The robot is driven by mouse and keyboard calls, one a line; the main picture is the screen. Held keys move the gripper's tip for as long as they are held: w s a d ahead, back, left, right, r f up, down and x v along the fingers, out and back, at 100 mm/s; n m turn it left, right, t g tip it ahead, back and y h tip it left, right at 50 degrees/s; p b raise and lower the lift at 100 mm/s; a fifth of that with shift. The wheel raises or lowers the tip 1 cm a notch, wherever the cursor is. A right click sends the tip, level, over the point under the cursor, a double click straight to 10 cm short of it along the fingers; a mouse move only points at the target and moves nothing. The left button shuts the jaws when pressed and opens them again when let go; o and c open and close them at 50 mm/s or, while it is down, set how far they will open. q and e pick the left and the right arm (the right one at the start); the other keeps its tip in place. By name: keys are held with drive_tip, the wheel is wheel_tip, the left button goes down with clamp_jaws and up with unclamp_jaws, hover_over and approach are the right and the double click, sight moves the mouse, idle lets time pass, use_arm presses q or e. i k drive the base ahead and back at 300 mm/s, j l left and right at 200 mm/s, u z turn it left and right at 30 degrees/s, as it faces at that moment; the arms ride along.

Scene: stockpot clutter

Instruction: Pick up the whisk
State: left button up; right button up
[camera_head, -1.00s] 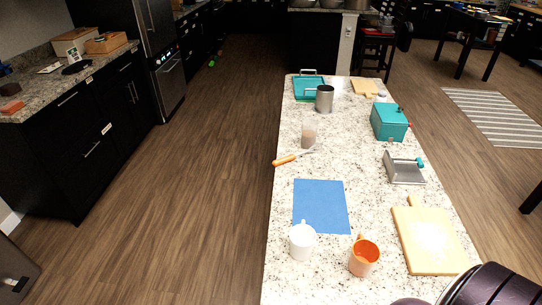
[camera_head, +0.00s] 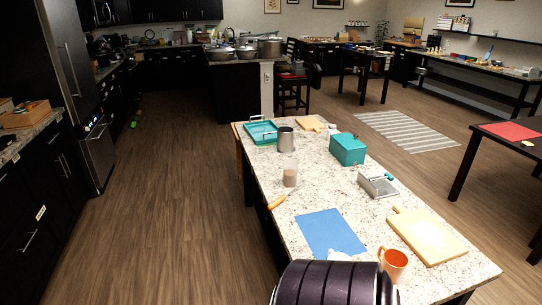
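I cannot make out a whisk with certainty in the head view. A utensil with an orange handle (camera_head: 277,202) lies near the left edge of the granite island (camera_head: 275,240); its thin metal end is too small to identify. Neither gripper is in view.
The island holds a blue mat (camera_head: 330,233), cutting board (camera_head: 427,235), grey metal tool (camera_head: 378,186), teal box (camera_head: 347,149), metal canister (camera_head: 286,139), glass (camera_head: 290,177) and teal tray (camera_head: 261,132). Pots (camera_head: 268,46) stand on a far counter. Wooden floor (camera_head: 175,200) is free on the left.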

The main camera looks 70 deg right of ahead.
sight(279, 199)
drive_tip(key=i+z, duration=0.5)
drive_tip(key=i+j+z, duration=0.15)
drive_tip(key=z, duration=0.35)
drive_tip(key=i, duration=0.1)
